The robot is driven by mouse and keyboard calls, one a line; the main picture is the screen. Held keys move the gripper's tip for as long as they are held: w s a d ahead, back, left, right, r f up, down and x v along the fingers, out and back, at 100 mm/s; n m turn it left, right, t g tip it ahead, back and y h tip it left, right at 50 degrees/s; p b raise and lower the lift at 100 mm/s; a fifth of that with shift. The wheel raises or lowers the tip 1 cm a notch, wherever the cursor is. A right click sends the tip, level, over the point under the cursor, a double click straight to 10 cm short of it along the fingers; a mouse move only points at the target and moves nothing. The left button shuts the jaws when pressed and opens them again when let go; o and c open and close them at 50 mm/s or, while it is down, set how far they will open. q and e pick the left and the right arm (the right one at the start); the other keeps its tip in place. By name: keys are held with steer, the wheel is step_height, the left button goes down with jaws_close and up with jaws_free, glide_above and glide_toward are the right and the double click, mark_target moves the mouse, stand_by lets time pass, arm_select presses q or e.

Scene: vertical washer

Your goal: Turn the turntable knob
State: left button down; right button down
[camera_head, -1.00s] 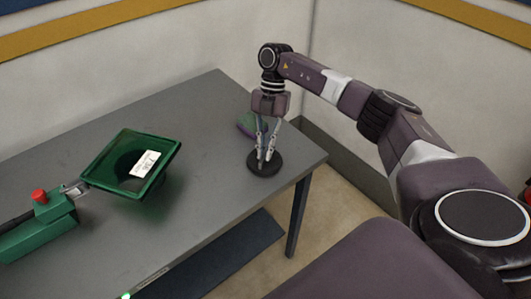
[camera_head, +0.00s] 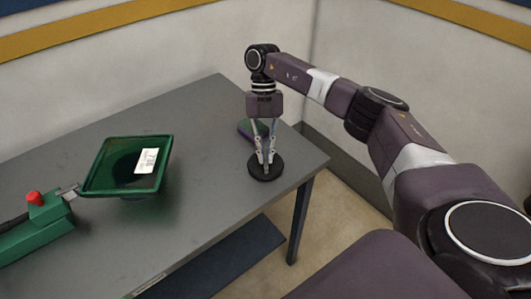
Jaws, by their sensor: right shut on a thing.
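The turntable knob appears to be the piece at the middle of a round black disc (camera_head: 278,172), which lies flat on the grey table near its right end. My right gripper (camera_head: 265,166) points down over the disc, its fingers close together and shut on the knob. The fingertips hide most of the knob. A green square tray (camera_head: 100,190) with a white label stands at the left of the table, apart from the gripper. My left gripper is not in view.
A green box (camera_head: 35,232) with a red button (camera_head: 35,198) sits at the left, by the tray. A small green and purple object (camera_head: 244,129) lies behind my right gripper. The grey table (camera_head: 215,115) is clear between tray and disc. Walls stand behind.

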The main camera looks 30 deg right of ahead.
steer(key=c, duration=2)
jaws_free()
steer(key=shift+c, duration=0.2)
steer(key=v, duration=1.2)
steer(key=shift+d, duration=0.1)
